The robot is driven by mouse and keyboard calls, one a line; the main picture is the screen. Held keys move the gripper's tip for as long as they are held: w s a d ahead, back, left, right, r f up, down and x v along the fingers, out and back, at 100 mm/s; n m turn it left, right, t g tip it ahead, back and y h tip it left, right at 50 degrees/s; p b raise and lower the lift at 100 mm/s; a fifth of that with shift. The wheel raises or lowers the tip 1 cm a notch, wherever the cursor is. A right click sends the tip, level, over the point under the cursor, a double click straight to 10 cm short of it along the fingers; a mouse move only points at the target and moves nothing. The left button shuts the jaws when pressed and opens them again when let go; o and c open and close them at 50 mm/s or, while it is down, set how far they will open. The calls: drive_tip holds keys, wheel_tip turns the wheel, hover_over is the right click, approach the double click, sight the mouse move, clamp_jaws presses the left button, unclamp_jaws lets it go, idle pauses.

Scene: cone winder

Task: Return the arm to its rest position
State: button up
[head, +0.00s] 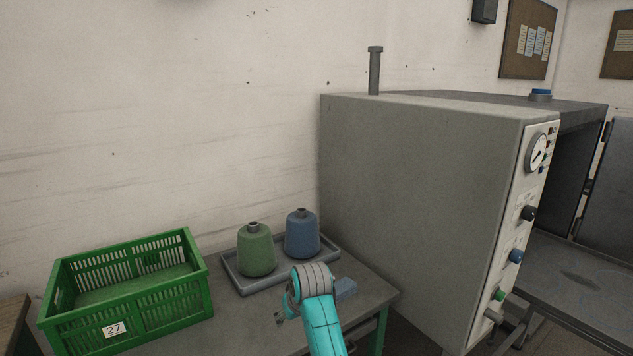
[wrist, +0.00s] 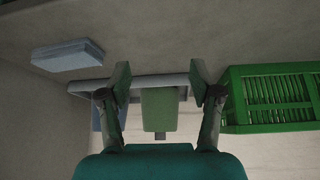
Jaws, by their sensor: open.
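My turquoise arm reaches over the table in the head view, in front of the cone tray. Its own links mostly hide the gripper there. In the wrist view my gripper (wrist: 160,84) is open, its two fingers apart with nothing gripped. A green cone (head: 256,250) stands upright on the left part of the grey tray (head: 270,284). In the wrist view, which looks upside down, the green cone (wrist: 159,108) shows between the fingers, seemingly beyond them. A blue cone (head: 301,236) stands on the tray's right part; the left finger partly covers it in the wrist view.
A green crate (head: 150,322) labelled 27 stands left of the tray. A flat blue-grey block (head: 346,289) lies on the table (head: 375,297) right of my arm. A large grey machine (head: 420,180) with knobs and a gauge stands close on the right. A wall is behind.

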drive_tip(key=s+d+f+m+t, duration=0.1)
drive_tip(key=s+d+f+t, duration=0.1)
drive_tip(key=s+d+f, duration=0.6)
drive_tip(key=s+d+f+m+t, duration=0.1)
drive_tip(key=s+d+f, duration=0.3)
drive_tip(key=s+f, duration=0.8)
drive_tip(key=s+d+f+t, duration=0.2)
drive_tip(key=s+d+f, duration=0.3)
drive_tip(key=s, duration=0.3)
drive_tip(key=s+d+r+m+t+h, duration=0.15)
drive_tip(key=s+r, duration=0.25)
drive_tip(key=s, duration=0.5)
drive_tip(key=s+d+r+t, duration=0.1)
drive_tip(key=s+d+r, duration=0.2)
drive_tip(key=s, duration=0.6)
drive_tip(key=s+d+r+m+t, duration=0.15)
drive_tip(key=s+r, duration=0.25)
drive_tip(key=s, duration=0.5)
drive_tip(key=s+d+r+h, duration=0.1)
drive_tip(key=s+r, duration=0.6)
drive_tip(key=r, duration=0.3)
drive_tip(key=shift+d+r, duration=0.15)
drive_tip(key=shift+d, duration=0.15)
